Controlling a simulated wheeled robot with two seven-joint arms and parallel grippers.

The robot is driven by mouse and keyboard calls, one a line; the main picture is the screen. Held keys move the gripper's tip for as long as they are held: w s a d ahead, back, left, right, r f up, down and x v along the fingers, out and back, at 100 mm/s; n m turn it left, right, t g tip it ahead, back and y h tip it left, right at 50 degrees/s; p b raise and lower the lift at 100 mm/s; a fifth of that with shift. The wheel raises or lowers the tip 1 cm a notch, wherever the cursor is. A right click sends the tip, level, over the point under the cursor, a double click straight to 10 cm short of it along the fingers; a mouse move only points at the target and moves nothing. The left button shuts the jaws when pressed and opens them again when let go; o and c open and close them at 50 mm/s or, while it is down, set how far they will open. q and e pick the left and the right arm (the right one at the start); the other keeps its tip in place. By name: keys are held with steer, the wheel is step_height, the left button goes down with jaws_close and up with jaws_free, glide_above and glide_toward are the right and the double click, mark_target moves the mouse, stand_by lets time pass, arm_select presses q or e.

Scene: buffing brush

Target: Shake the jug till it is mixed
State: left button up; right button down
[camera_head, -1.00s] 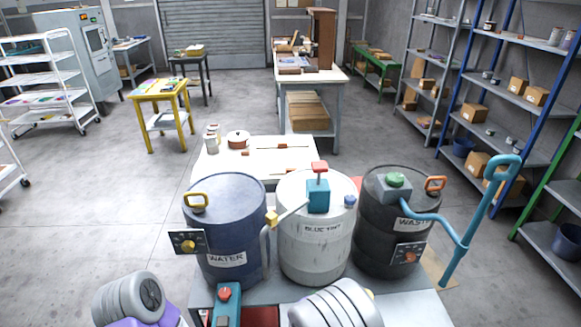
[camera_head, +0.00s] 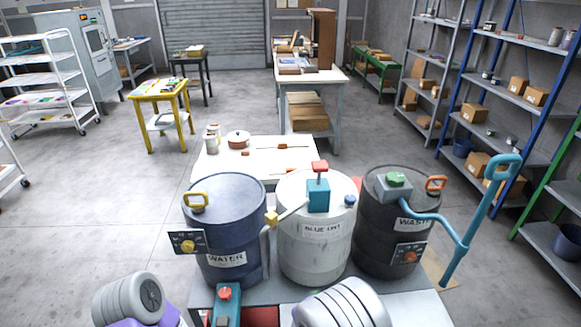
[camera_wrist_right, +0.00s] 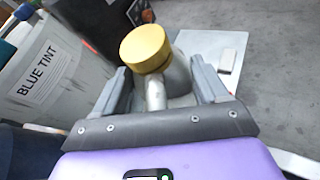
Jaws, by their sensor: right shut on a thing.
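In the right wrist view, a pale grey jug (camera_wrist_right: 178,80) with a round yellow cap (camera_wrist_right: 146,48) and a pale handle (camera_wrist_right: 155,92) sits between the fingers of my right gripper (camera_wrist_right: 163,88). The gripper is shut on the jug. The jug is tilted in this view, its cap toward the upper left. Its contents cannot be seen. In the head view my right forearm hides the jug and the gripper. My left forearm shows at the bottom left of the head view, but its gripper is out of frame.
A blue WATER drum (camera_head: 224,225), white BLUE TINT drum (camera_head: 314,262) and black WASTE drum (camera_head: 375,240) stand close in front of me. The white drum (camera_wrist_right: 60,80) is left of the jug in the wrist view. A teal pump lever (camera_head: 485,210) rises at right.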

steer(key=shift+s+d, duration=0.1)
steer(key=s+d+f+b, duration=0.1)
steer(key=s+d+b, duration=0.1)
steer(key=s, duration=0.2)
steer(key=w, duration=0.1)
steer(key=w+a+p, duration=0.1)
steer(key=w+a+r, duration=0.1)
steer(key=w, duration=0.1)
steer(key=shift+p, duration=0.3)
steer(key=shift+w+a, duration=0.2)
steer(key=shift+w, duration=0.05)
steer(key=shift+f, duration=0.1)
stand_by(0.6)
